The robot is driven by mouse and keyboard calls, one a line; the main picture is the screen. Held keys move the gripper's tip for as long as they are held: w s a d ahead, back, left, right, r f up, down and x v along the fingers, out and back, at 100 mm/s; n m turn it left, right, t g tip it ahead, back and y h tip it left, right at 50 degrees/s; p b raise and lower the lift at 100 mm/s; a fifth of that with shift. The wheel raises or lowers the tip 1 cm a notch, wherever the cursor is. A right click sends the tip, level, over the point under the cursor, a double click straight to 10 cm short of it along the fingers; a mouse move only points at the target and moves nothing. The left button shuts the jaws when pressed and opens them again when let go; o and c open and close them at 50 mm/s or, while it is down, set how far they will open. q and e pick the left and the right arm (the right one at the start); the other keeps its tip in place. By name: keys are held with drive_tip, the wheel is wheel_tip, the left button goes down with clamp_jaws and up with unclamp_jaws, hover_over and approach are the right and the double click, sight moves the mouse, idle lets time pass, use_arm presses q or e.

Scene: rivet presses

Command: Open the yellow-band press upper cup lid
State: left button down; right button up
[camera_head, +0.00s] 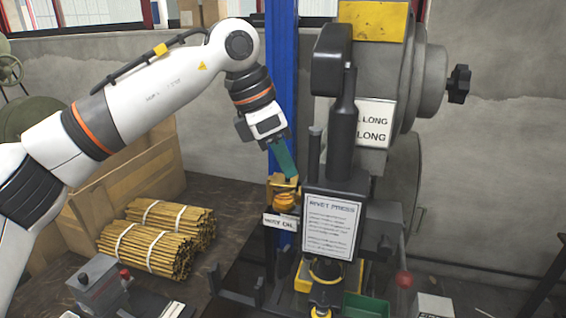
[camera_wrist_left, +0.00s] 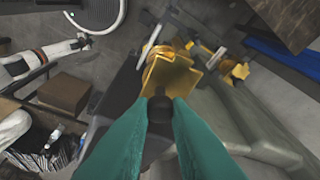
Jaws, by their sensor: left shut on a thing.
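The press (camera_head: 335,160) stands right of centre, dark grey, with a yellow panel at its top. The upper cup (camera_head: 284,202) is a small brass-orange cup on its left side, above a small white label. Its yellow lid (camera_wrist_left: 174,84) shows as a square plate in the left wrist view, with a dark knob (camera_wrist_left: 160,112) at its near edge. My left gripper (camera_head: 291,174) reaches down from above, its teal fingers closed on the knob. In the left wrist view the fingertips (camera_wrist_left: 160,106) flank it. The lid's exact tilt is hard to tell. My right gripper is not in view.
A blue post (camera_head: 281,60) stands behind the cup. The "RIVET PRESS" sign (camera_head: 331,226) and a red-knobbed lever (camera_head: 403,279) are to the right. Bundled rods (camera_head: 150,245) and a wooden crate (camera_head: 140,170) lie to the left. A green bin (camera_head: 370,305) is below.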

use_arm(q)
drive_tip(key=n+b, duration=0.1)
drive_tip(key=n, duration=0.1)
drive_tip(key=w+n+t+b, duration=0.1)
drive_tip(key=n, duration=0.1)
drive_tip(key=shift+d+f+t+y, duration=0.1)
drive_tip(key=shift+d+t+y, duration=0.05)
drive_tip(key=shift+t+y, duration=0.15)
drive_tip(key=n+b, duration=0.1)
drive_tip(key=n, duration=0.2)
drive_tip(key=w+n+t+y+b, duration=0.1)
drive_tip(key=n+b, duration=0.1)
drive_tip(key=shift+w+n+y, duration=0.2)
drive_tip(key=shift+n+y, duration=0.1)
drive_tip(key=shift+n, duration=0.1)
drive_tip(key=shift+w+a+n+t+y+b, duration=0.2)
drive_tip(key=shift+n+y, duration=0.3)
drive_tip(key=shift+n, duration=0.75)
drive_tip(key=shift+w+a+n+t+y+b, duration=0.2)
drive_tip(key=shift+n+y, duration=0.3)
drive_tip(key=shift+n, duration=0.8)
drive_tip(key=shift+w+a+n+t+y+b, duration=0.1)
drive_tip(key=shift+w+a+n+y+b, duration=0.3)
drive_tip(key=shift+n, duration=0.85)
drive_tip(key=shift+s, duration=0.1)
drive_tip(key=c, duration=1.4)
unclamp_jaws()
drive_tip(key=shift+d, duration=0.1)
drive_tip(key=shift+o, duration=0.2)
